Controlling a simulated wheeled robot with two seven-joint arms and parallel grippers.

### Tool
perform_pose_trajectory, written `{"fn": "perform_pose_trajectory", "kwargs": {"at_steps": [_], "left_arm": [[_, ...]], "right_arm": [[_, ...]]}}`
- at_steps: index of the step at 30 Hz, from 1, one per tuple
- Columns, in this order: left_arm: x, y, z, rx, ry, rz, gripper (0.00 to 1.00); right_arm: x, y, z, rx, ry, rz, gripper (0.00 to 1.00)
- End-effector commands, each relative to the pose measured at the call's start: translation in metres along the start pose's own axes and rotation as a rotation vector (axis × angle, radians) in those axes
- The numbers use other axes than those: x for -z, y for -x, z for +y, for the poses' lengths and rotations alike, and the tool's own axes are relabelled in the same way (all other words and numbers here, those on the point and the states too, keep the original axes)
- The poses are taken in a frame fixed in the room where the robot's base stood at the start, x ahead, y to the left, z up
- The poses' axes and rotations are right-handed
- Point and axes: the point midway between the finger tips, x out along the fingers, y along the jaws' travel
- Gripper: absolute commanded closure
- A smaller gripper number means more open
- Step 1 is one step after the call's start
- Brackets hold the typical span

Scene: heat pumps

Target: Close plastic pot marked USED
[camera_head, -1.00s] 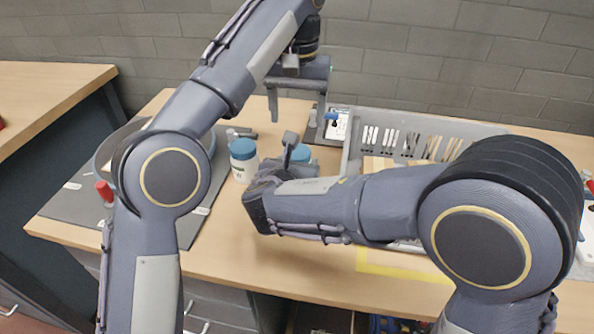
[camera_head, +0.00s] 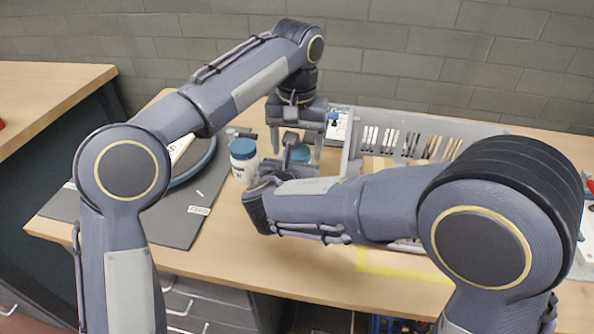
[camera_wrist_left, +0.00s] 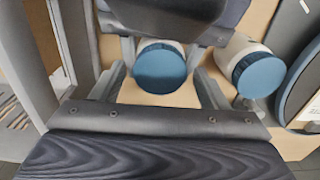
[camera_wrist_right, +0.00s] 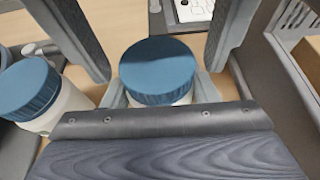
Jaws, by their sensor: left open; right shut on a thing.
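A white pot with a blue lid (camera_head: 299,153) stands on the table, partly hidden by my arms. My right gripper (camera_wrist_right: 160,95) is shut on its white body, below the lid. The lid sits on top of the pot; how tightly cannot be told. My left gripper (camera_head: 296,145) is open and points down, its fingers on either side of this lid, apart from it. The lid also shows between the fingers in the left wrist view (camera_wrist_left: 160,68). A second white pot with a blue lid (camera_head: 243,158) stands to the left. No USED marking is readable on either pot.
A grey slotted crate (camera_head: 410,140) stands just right of the held pot. A grey mat (camera_head: 180,232) with a round ring-like part (camera_head: 200,165) lies to the left. Yellow tape (camera_head: 400,270) marks the front of the table. Bare table lies in front of the second pot.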

Motion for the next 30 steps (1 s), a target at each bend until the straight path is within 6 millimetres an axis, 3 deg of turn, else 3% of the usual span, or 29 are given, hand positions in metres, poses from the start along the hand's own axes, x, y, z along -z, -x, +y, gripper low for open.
{"fn": "perform_pose_trajectory", "kwargs": {"at_steps": [3, 14, 23, 30], "left_arm": [[0.0000, 0.0003, 0.0000, 0.000, 0.000, 0.000, 0.32], [0.0000, 0.0004, 0.0001, 0.000, 0.000, 0.000, 0.77], [-0.0001, 0.0003, 0.0000, 0.000, -0.264, 0.000, 0.77], [-0.0001, 0.0004, -0.0001, 0.000, -0.285, 0.000, 0.77]], "right_arm": [[-0.0003, 0.0000, -0.0001, 0.000, 0.000, -0.001, 1.00], [-0.0003, 0.0000, -0.0001, 0.000, 0.000, -0.001, 1.00], [-0.0003, 0.0000, -0.0001, 0.000, 0.000, -0.001, 1.00], [-0.0003, 0.0000, -0.0001, 0.000, 0.000, 0.000, 1.00]]}}
